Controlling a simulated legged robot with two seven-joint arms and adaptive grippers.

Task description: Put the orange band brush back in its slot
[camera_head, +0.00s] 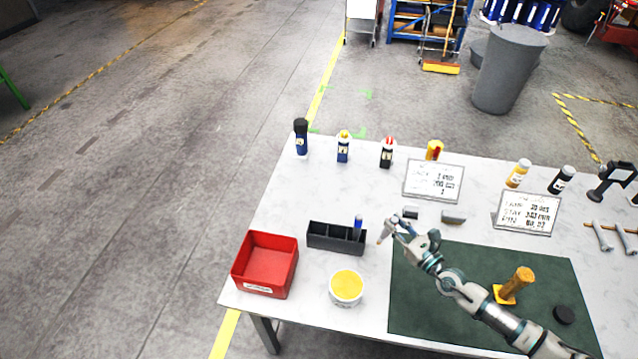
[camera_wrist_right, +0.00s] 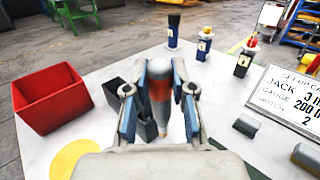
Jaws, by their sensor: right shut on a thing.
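My right gripper (camera_head: 395,225) is shut on the orange band brush (camera_wrist_right: 160,92), whose orange band shows between the fingers in the wrist view. The brush hangs roughly upright, and its tip points down. In the head view the gripper covers most of it. The black slotted holder (camera_head: 322,239) stands just left of the gripper, apart from it in the head view. A blue-topped brush (camera_head: 358,222) stands in its right end. In the wrist view the holder (camera_wrist_right: 114,91) is partly hidden behind the left finger. My left gripper is in neither view.
A red bin (camera_head: 264,292) and a pot of yellow stuff (camera_head: 346,297) stand at the table's front left. A green mat (camera_head: 440,316) bears a yellow-handled tool (camera_head: 516,284) and a black puck (camera_head: 564,314). Bottles and sign cards (camera_head: 433,181) stand behind.

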